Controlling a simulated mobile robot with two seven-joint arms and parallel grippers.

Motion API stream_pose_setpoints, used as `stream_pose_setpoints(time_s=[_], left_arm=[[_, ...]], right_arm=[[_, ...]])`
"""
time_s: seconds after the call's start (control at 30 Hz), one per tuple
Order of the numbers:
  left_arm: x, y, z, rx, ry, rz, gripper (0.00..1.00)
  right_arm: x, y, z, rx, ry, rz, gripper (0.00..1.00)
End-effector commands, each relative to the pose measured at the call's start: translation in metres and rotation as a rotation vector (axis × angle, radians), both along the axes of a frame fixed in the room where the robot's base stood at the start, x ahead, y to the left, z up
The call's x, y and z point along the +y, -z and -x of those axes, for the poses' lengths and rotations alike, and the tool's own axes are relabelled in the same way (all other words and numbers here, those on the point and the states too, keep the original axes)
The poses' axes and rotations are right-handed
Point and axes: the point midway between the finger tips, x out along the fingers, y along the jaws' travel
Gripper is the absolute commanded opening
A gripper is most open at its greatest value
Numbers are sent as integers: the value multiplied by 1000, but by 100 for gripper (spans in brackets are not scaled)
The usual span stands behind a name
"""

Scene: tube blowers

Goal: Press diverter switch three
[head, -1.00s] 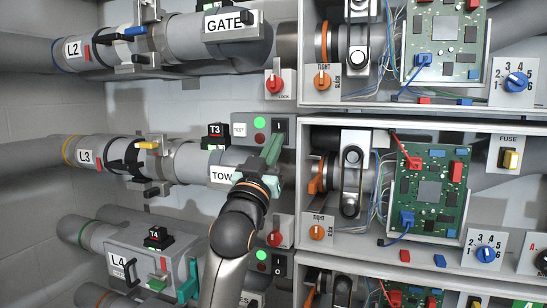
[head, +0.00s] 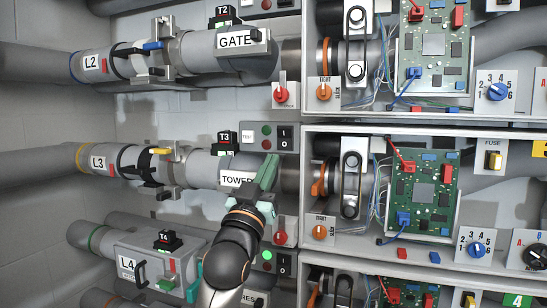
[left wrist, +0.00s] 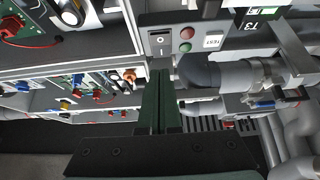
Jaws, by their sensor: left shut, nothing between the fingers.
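In the left wrist view the rocker (left wrist: 160,39) is just beyond the fingertips, with T3 (left wrist: 262,14) at top right. My left gripper (head: 268,166) is shut and empty, just below the rocker and apart from it. My right gripper is not in view.
A red knob (head: 281,231) and a lower rocker panel with a lit green lamp (head: 267,255) are below right of the gripper. A shelf edge (head: 301,170) and clear cover with clamp (head: 351,180) stand to the right. Pipes run left.

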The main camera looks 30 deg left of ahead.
Motion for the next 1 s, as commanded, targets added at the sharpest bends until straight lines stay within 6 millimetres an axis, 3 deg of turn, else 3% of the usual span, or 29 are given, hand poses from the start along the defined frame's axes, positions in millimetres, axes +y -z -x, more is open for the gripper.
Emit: stream_pose_setpoints(time_s=[0.03, 0.1, 0.3, 1.0], left_arm=[[-2, 15, 9, 3, 0, 1, 0], [-5, 24, 19, 2, 0, 0, 0], [-9, 42, 39, 2, -1, 1, 0], [-11, 46, 45, 2, 0, 0, 0]], right_arm=[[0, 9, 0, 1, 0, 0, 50], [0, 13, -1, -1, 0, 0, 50], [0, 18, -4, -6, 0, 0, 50], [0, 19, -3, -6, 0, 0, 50]])
